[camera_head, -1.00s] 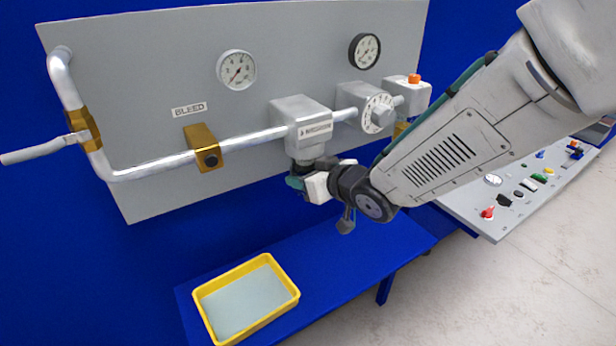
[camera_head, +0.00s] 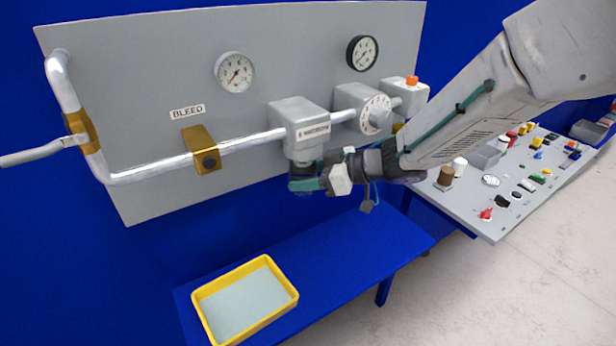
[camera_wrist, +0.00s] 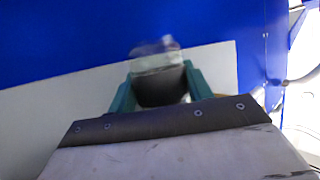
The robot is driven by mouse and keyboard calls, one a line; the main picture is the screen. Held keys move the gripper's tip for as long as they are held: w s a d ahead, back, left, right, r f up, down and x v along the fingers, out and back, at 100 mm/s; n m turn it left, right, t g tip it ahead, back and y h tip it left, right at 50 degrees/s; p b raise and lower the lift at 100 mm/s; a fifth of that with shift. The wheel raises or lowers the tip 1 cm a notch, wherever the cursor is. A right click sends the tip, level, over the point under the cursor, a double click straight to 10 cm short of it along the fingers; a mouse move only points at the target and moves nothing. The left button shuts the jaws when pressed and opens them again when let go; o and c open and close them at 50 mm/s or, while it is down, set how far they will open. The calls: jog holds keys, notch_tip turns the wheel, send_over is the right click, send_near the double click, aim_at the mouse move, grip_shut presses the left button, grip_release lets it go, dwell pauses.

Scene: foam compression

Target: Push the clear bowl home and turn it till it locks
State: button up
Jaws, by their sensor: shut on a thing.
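The grey filter housing (camera_head: 300,122) is mounted on the pipe on the upright panel. My gripper (camera_head: 303,182) is directly below it, with its green fingers close under the housing's lower neck. In the wrist view, the fingers (camera_wrist: 160,88) are shut on the clear bowl (camera_wrist: 156,60), whose pale see-through end shows beyond them, blurred. In the head view the fingers mostly hide the bowl. I cannot tell whether it is fully seated in the housing or locked.
A yellow tray (camera_head: 291,298) stands on the blue bench (camera_head: 345,262) below. A dial regulator (camera_head: 375,114) and a block with an orange button (camera_head: 403,97) sit right of the housing. A brass bracket (camera_head: 202,150) is left. A grey table (camera_head: 470,212) with small parts is at right.

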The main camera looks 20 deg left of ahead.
jog(key=shift+a+r+n+g, duration=0.15)
jog(key=shift+r+n+g, duration=0.05)
jog(key=shift+n+g, duration=0.35)
jog(key=o, duration=1.4)
jog(key=shift+a, duration=0.1)
jog(key=shift+f, duration=0.1)
jog(key=shift+d, duration=0.2)
